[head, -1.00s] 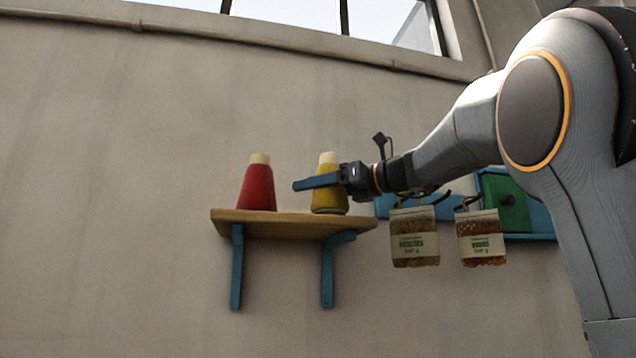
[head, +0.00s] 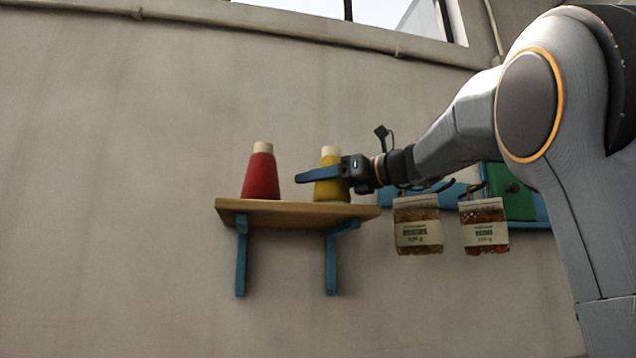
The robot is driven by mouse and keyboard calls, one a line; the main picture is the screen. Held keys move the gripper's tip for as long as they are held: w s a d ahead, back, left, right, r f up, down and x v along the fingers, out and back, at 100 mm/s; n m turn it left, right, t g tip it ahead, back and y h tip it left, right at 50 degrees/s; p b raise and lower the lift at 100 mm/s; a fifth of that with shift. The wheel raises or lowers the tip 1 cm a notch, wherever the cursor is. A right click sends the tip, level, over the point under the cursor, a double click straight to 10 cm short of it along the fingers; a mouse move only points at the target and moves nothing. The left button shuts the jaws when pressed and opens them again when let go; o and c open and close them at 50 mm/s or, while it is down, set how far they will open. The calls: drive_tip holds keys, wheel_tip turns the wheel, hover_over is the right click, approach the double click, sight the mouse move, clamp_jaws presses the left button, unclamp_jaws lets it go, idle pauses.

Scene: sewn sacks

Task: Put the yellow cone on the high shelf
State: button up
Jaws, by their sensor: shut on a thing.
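The yellow cone (head: 331,190) has a cream top and stands upright at the right part of the wooden high shelf (head: 290,209). Its base appears to be at the shelf's surface; whether it bears fully on the board I cannot tell. My gripper (head: 318,175) reaches in from the right and is shut on the cone at its middle. A blue finger crosses the front of the cone and hides part of it; the other finger is hidden.
A red cone (head: 261,176) with a cream top stands on the shelf, left of the yellow one. Two labelled bags (head: 418,226) (head: 484,227) hang from a blue rail (head: 455,197) to the right, below my arm. A green thing (head: 508,190) is behind. Blue brackets (head: 241,262) support the shelf.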

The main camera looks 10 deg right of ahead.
sight(348, 190)
drive_tip(key=shift+f, duration=0.3)
drive_tip(key=o, duration=1.3)
drive_tip(key=shift+c, duration=0.2)
drive_tip(key=b+v, duration=0.3)
drive_tip(key=v, duration=0.3)
drive_tip(key=shift+s+d, duration=0.15)
drive_tip(key=shift+d, duration=0.1)
drive_tip(key=shift+s+d, duration=0.45)
drive_tip(key=shift+s, duration=0.1)
